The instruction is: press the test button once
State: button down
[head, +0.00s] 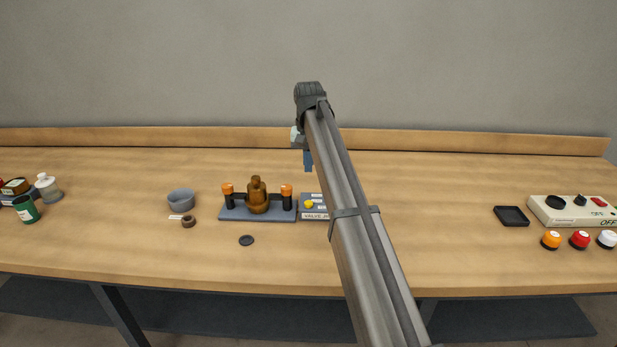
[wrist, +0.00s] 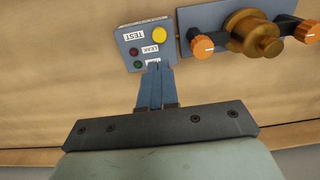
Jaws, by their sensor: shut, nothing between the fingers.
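The test button is a yellow round button (wrist: 159,35) beside a white TEST label on a small grey-blue panel (wrist: 142,63). In the head view the yellow button (head: 309,204) shows at the left of that panel, part of which my arm hides. My gripper (wrist: 157,68) is shut and empty. In the wrist view its fingertips overlap the panel's edge near another white label, apart from the yellow button. In the head view my gripper (head: 308,168) appears above the bench, behind the panel. The exact height of the tips over the panel is hard to tell.
A brass valve body (head: 257,196) with two orange-capped knobs stands on a blue-grey base beside the panel. A grey bowl (head: 181,199) and a dark disc (head: 247,240) lie nearby. A control box (head: 570,211) stands far right.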

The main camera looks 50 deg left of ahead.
jog(key=shift+r, duration=0.8)
dwell(0.4)
